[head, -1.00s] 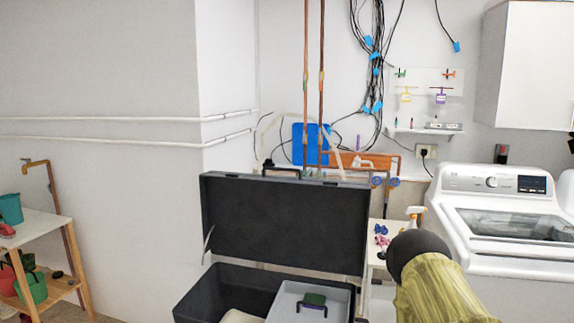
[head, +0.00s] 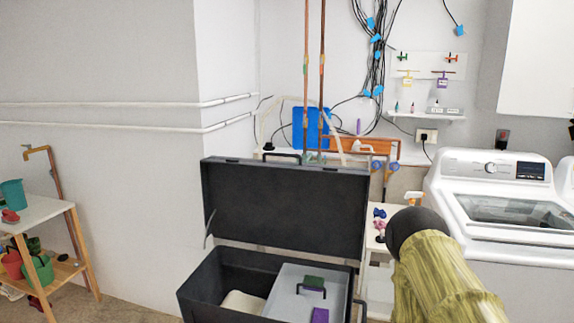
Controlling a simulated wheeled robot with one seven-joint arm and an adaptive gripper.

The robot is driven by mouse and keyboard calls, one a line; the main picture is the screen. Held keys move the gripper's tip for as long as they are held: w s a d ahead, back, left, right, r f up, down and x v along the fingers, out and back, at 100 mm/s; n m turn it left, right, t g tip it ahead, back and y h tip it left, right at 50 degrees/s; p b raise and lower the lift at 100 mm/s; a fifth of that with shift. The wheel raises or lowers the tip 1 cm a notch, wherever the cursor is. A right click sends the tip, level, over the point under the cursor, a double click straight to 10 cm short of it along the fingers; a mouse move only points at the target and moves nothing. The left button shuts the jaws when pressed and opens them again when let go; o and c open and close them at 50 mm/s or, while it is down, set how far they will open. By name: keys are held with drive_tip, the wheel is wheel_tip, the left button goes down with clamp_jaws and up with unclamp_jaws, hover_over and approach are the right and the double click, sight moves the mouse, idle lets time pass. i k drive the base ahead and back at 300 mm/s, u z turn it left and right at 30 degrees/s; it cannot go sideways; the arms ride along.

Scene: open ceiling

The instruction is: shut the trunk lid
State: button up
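The trunk (head: 205,305) is a dark grey-black box in the lower middle of the head view. Its lid (head: 285,208) stands open, raised upright at the back, with a support strut at its left. Inside the trunk are a light grey tray (head: 290,283) holding a green-topped item and a purple item, and a pale object beside it. The trunk's front is cut off by the picture's lower edge. My arm link, yellow-green with a dark round end, shows at the right, overlapping the area right of the trunk. My gripper is not visible.
A white washing machine (head: 497,183) stands at the right. A small white shelf stand (head: 377,262) is just right of the trunk. A wooden plant shelf (head: 85,250) with pots is at the left. Bare floor (head: 130,300) lies between that shelf and the trunk.

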sight(322, 209)
drive_tip(key=u, duration=1.25)
drive_tip(key=i, duration=1.5)
drive_tip(key=z, duration=0.7)
